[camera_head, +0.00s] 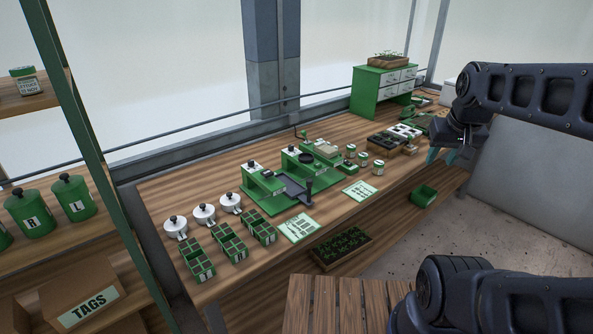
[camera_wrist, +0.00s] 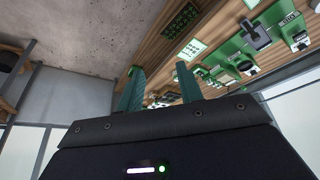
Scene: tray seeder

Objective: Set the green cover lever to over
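The green seeder machine (camera_head: 262,184) stands on the middle of the wooden bench, with a dark plate (camera_head: 293,186) and an upright black-knobbed lever (camera_head: 309,188) at its front. A small thin crank or lever (camera_head: 300,134) rises at its back. I cannot tell for sure which part is the green cover lever, nor its setting. The machine also shows upside down in the wrist view, with its dark plate (camera_wrist: 257,36). My gripper (camera_head: 441,155) hangs at the right end of the bench, well away from the machine. In the wrist view its two teal fingers (camera_wrist: 160,88) are apart with nothing between them.
White lidded pots (camera_head: 204,213) and green divided boxes (camera_head: 229,247) stand left of the machine. Printed cards (camera_head: 299,227), small jars (camera_head: 364,159) and seed trays (camera_head: 385,141) lie around it. A green drawer cabinet (camera_head: 370,91) stands at the back. A wooden slatted surface (camera_head: 335,305) is in front.

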